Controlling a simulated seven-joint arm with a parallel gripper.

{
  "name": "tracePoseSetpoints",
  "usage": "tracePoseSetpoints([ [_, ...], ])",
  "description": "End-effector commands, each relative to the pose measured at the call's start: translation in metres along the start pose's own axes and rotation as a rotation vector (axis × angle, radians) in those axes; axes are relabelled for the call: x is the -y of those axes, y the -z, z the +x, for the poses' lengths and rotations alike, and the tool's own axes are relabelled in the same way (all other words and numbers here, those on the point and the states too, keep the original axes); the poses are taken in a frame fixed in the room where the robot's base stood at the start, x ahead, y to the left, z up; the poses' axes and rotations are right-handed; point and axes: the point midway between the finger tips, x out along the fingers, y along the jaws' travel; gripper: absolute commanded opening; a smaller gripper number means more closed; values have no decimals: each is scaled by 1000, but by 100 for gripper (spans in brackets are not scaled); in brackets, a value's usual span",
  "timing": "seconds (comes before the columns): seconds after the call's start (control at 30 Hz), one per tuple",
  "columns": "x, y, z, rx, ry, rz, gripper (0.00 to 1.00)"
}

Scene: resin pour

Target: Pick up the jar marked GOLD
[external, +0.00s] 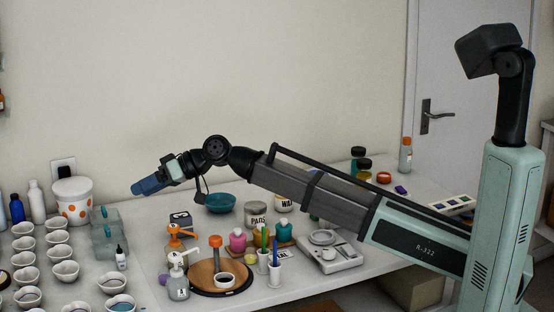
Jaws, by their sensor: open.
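I cannot read the word GOLD on any jar in the external view. Small jars stand mid-table: a pink one (237,240), a yellow one (256,238) and a teal one (284,231). Two dark-lidded jars (360,167) stand farther back at the right, partly behind my arm. My gripper (138,189), with blue fingers, is open and appears empty. It hangs in the air over the left part of the table, left of these jars and apart from them.
Several white cups (58,253) fill the left of the table. Pump bottles (178,283), a round wooden turntable (206,277), a jar marked PADS (256,213), a teal bowl (221,203) and a scale (328,253) crowd the middle. A clear orange-capped bottle (405,155) stands at the back right.

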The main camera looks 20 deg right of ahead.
Motion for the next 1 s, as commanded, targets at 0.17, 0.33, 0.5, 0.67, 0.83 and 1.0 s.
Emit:
tracePoseSetpoints([
  [0.17,-85,14,-55,31,-123,1,87],
  [0.33,-158,20,-113,70,-239,11,87],
  [0.5,-227,19,-178,112,-357,35,87],
  [0.67,-284,12,-244,157,-466,69,87],
  [0.83,-337,-1,-320,206,-580,119,87],
  [1.0,-381,-20,-399,256,-692,183,87],
])
